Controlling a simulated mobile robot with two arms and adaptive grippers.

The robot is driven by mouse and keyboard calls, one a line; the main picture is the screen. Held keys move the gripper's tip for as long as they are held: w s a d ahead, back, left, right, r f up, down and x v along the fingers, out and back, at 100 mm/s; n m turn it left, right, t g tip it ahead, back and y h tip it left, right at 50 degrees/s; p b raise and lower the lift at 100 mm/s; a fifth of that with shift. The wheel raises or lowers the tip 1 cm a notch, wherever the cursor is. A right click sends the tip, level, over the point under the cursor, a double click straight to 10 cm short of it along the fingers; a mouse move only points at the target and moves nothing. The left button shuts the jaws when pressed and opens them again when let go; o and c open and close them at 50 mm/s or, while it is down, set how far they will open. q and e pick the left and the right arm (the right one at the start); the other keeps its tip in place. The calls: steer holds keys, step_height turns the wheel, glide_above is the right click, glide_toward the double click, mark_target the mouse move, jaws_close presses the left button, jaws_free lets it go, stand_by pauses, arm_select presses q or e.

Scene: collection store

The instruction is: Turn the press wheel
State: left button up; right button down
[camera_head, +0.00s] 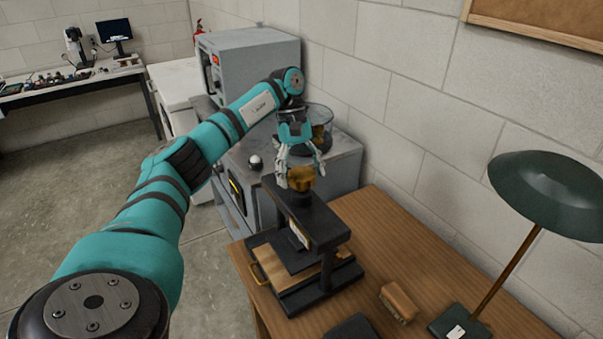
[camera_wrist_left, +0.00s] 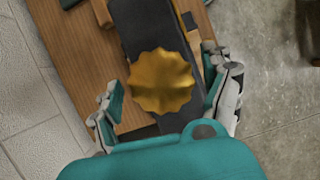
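The press wheel (camera_head: 301,178) is a brass, scalloped knob on top of the dark press (camera_head: 311,222), which stands on the wooden table. In the left wrist view the wheel (camera_wrist_left: 161,81) lies between the fingers, on the press's dark beam (camera_wrist_left: 146,27). My left gripper (camera_head: 299,170) points down from above at the wheel. Its fingers are open, one on each side; in the left wrist view (camera_wrist_left: 168,98) gaps show between them and the wheel's rim. The fingers partly cover the wheel in the head view. My right gripper is in neither view.
A brown brush-like block (camera_head: 398,303) and a green desk lamp (camera_head: 548,195) stand on the table (camera_head: 385,225) right of the press. A glass vessel (camera_head: 320,118) sits on the grey cabinet behind. The wall (camera_head: 420,90) runs close along the table's right side.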

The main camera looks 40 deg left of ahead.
arm_select(q)
steer(key=shift+r, duration=0.15)
steer(key=v, duration=1.1)
steer(key=shift+a+r, duration=0.25)
stand_by(0.5)
